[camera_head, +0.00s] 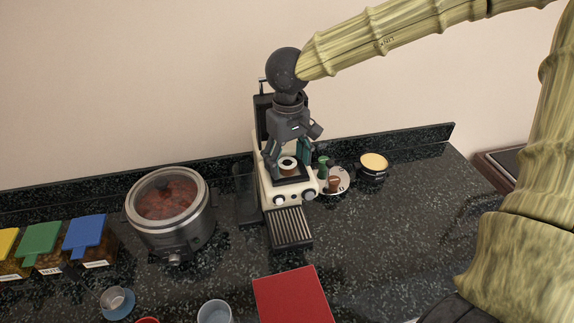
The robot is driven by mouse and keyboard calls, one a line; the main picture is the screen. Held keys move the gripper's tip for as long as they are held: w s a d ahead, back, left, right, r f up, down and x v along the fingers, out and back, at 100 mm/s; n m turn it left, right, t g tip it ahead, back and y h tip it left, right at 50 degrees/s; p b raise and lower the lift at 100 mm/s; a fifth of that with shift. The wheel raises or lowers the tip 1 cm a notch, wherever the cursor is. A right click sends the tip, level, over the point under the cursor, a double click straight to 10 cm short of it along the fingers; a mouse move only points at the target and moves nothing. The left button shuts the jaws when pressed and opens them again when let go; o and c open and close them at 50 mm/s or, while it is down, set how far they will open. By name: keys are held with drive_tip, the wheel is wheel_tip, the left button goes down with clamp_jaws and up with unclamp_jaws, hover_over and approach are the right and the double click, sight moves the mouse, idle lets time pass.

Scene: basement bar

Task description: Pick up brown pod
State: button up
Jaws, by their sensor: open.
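A small brown object (333,184), which looks like the brown pod, sits on a round pale tray (343,176) just right of the coffee machine (268,190). A dark green pod-like object (322,168) stands beside it. My gripper (287,163) points down over the coffee machine, left of the tray, with its fingers apart. A small round thing with a white rim and dark centre (288,168) shows between the fingers, on or just above the machine's top. I cannot tell whether the fingers touch it.
A silver pot (171,215) stands left of the machine. A pan (373,165) with yellowish contents lies behind right of the tray. Yellow, green (41,242) and blue (86,235) lidded boxes, cups (214,313) and a red box (293,296) are nearer. The right counter is clear.

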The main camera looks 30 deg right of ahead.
drive_tip(key=c, duration=0.8)
drive_tip(key=shift+c, duration=0.2)
drive_tip(key=shift+r, duration=0.1)
